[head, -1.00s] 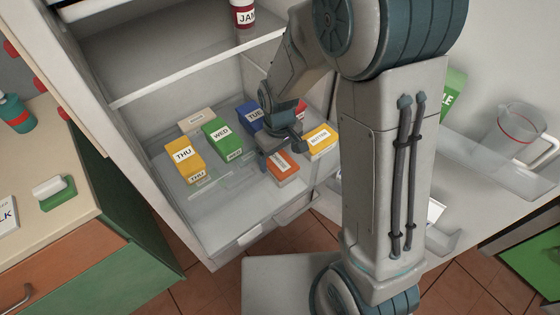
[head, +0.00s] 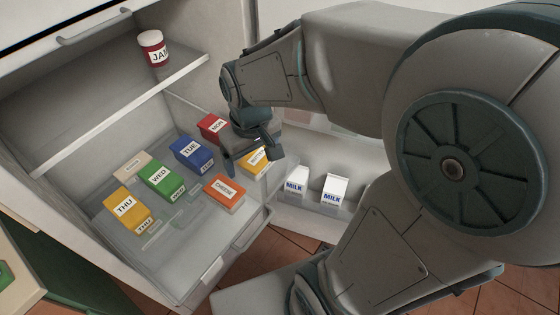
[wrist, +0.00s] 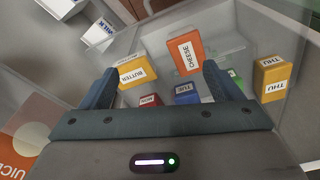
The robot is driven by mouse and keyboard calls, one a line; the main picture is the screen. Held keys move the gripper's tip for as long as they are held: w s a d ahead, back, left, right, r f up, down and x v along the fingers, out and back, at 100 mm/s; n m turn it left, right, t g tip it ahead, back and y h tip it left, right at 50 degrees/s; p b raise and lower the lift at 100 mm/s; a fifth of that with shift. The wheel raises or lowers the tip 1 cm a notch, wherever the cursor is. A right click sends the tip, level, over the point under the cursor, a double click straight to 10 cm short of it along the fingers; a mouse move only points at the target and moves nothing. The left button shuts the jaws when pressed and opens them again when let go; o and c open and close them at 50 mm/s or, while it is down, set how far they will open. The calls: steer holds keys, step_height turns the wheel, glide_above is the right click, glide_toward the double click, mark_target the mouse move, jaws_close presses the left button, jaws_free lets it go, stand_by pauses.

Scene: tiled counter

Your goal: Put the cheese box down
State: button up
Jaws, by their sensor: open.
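My gripper (head: 252,162) is open and empty, up and right of the cheese box in the head view. It partly hides the yellow butter box (head: 255,163). In the wrist view the two fingers of my gripper (wrist: 160,74) are wide apart with nothing held between them.
On the same shelf are the blue TUE box (head: 191,152), red MON box (head: 212,128), green WED box (head: 161,178) and yellow THU box (head: 124,206). A jam jar (head: 153,49) stands on the shelf above. Milk cartons (head: 334,189) stand in the door rack at right.

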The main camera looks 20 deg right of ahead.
steer(key=s+d+r+m+t, duration=0.1)
steer(key=s+d+r+m, duration=0.2)
steer(key=s, duration=0.3)
steer(key=shift+s+d, duration=0.25)
steer(key=shift+d, duration=0.45)
stand_by(0.4)
